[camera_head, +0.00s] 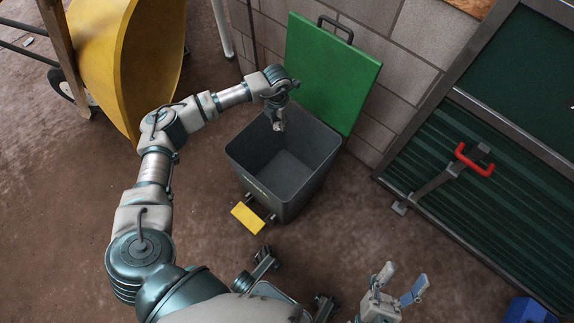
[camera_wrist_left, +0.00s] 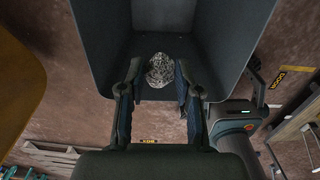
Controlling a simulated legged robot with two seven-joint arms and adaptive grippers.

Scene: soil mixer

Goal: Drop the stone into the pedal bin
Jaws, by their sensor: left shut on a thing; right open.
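The pedal bin (camera_head: 310,182) is dark grey, with its green lid (camera_head: 330,75) raised against the wall and a yellow pedal (camera_head: 248,218) at its front. My left gripper (camera_head: 279,125) points down over the bin's opening, near the raised lid. In the left wrist view the grey, rough stone (camera_wrist_left: 160,70) sits between the tips of the left gripper's fingers (camera_wrist_left: 158,82), with the bin's walls (camera_wrist_left: 235,35) around and behind it. In the head view the stone is hard to tell from the gripper. My right gripper (camera_head: 403,280) is open and empty, low in front of the bin.
A yellow curved body (camera_head: 125,65) stands at the left. A block wall (camera_head: 400,45) is behind the bin. A green ribbed door or panel with a red handle (camera_head: 474,160) is at the right. A blue object (camera_head: 530,311) lies at bottom right. Brown floor is clear between.

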